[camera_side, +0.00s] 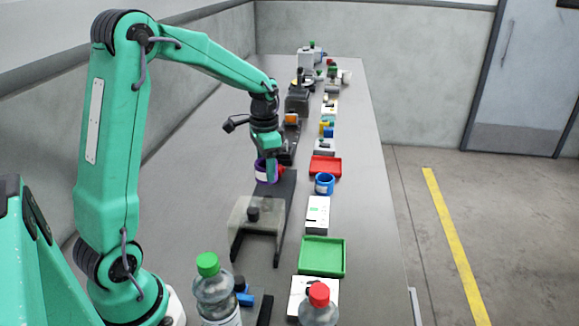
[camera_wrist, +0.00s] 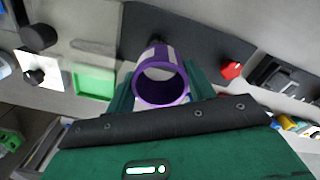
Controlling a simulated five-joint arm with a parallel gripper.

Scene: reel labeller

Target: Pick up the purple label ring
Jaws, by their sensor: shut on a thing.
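The purple label ring (camera_wrist: 161,96) shows in the middle of the wrist view, between the two green fingers of my gripper (camera_wrist: 155,98). It is a short purple tube with a white patch on its side, and its open end faces the wrist camera. My gripper is shut on it. In the side view the purple ring (camera_side: 262,173) is at the tips of my gripper (camera_side: 270,172), over the dark base plate of a machine. I cannot tell whether the ring touches the plate.
A clear-covered unit (camera_side: 256,219) stands in front of the ring. A blue ring (camera_side: 324,184), a red tray (camera_side: 325,166) and a green tray (camera_side: 322,256) sit to the right. Bottles with green (camera_side: 208,264) and red (camera_side: 319,294) caps stand nearest. The table's left part is mostly clear.

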